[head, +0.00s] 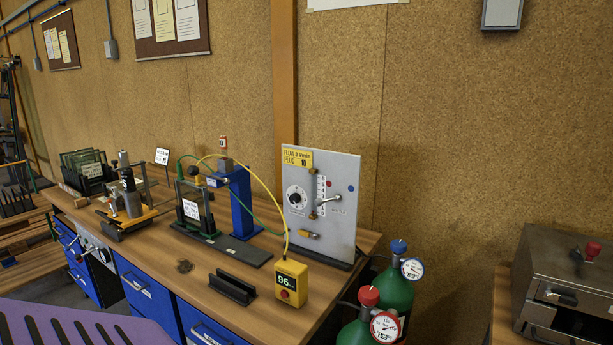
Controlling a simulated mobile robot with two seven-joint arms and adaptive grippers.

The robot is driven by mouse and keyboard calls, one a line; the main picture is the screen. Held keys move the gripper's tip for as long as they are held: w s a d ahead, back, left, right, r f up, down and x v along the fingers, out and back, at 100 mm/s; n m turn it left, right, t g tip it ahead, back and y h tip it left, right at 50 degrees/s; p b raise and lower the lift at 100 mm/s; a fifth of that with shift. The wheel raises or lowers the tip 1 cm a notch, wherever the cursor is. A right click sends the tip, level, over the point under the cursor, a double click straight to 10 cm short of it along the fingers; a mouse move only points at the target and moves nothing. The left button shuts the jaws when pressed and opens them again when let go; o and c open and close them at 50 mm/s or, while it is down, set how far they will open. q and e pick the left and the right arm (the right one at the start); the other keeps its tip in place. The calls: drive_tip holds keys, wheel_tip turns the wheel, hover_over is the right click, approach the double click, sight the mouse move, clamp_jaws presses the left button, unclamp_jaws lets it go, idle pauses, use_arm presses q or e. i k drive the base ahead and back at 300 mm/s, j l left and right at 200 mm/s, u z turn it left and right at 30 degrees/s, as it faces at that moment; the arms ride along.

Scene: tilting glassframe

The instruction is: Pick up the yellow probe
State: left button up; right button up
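A yellow box with a green-lit display and a red button (290,283) stands upright near the front right of the wooden workbench (205,285). A thin yellow cable (270,192) rises from the box and arches left, passing the blue stand (241,200) toward the dark frame holder (195,207). I cannot make out a separate yellow probe for certain at the cable's far end; the parts there are small and crowded. A small yellow piece (309,235) sits low on the grey panel. Neither of my grippers shows.
The grey panel (345,180) with dial and lever stands upright behind the box. A black slotted block (232,288) lies left of the box. Green gas cylinders (397,290) stand off the bench's right end. A metal oven (570,285) is far right.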

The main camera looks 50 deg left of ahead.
sight(197, 178)
drive_tip(key=u, duration=2.15)
drive_tip(key=i+j+z, duration=0.1)
drive_tip(key=z, duration=0.25)
drive_tip(key=i+j+z, duration=0.1)
drive_tip(key=z, duration=0.25)
drive_tip(key=j+z, duration=0.15)
drive_tip(key=z, duration=0.15)
drive_tip(key=i+j+z, duration=0.15)
drive_tip(key=j, duration=0.2)
drive_tip(key=j+z, duration=0.15)
drive_tip(key=j, duration=0.2)
drive_tip(key=i+j+z, duration=0.2)
drive_tip(key=j, duration=0.15)
drive_tip(key=k, duration=0.1)
